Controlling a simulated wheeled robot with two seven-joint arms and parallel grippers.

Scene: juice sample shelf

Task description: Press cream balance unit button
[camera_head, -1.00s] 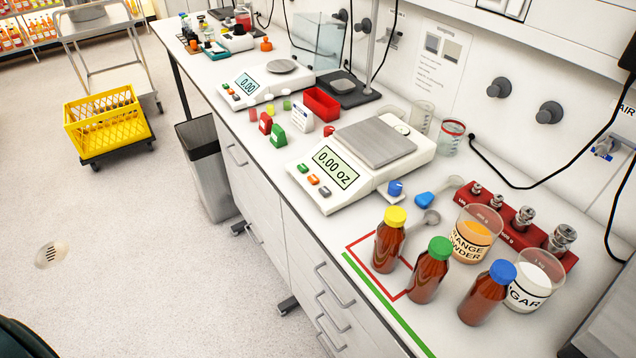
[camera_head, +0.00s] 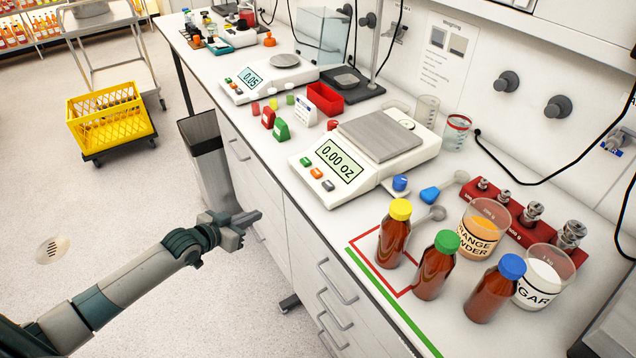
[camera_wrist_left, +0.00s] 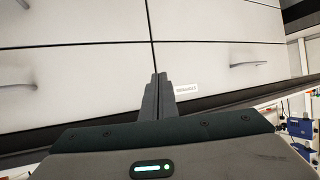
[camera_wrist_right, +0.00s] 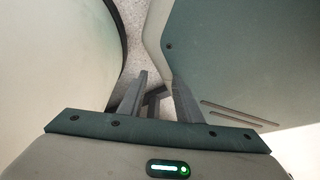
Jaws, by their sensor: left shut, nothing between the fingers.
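The cream balance (camera_head: 385,172) stands on the bench, its display (camera_head: 340,160) reading 0.00 oz. Left of the display is a row of green (camera_head: 305,162), orange (camera_head: 317,173) and grey (camera_head: 328,185) buttons; I cannot read their labels. My left gripper (camera_head: 250,222) is shut and empty, in front of the bench's drawer fronts, below and left of the balance and apart from it. In the left wrist view its fingers (camera_wrist_left: 159,85) are together, facing the drawers. My right gripper (camera_wrist_right: 158,80) shows only in the right wrist view, open, with nothing visible between its fingers.
A second balance (camera_head: 265,78) stands farther back. Brown bottles with yellow (camera_head: 394,235), green (camera_head: 436,265) and blue (camera_head: 495,290) caps stand right of the cream balance. A grey bin (camera_head: 207,170) stands beside the bench.

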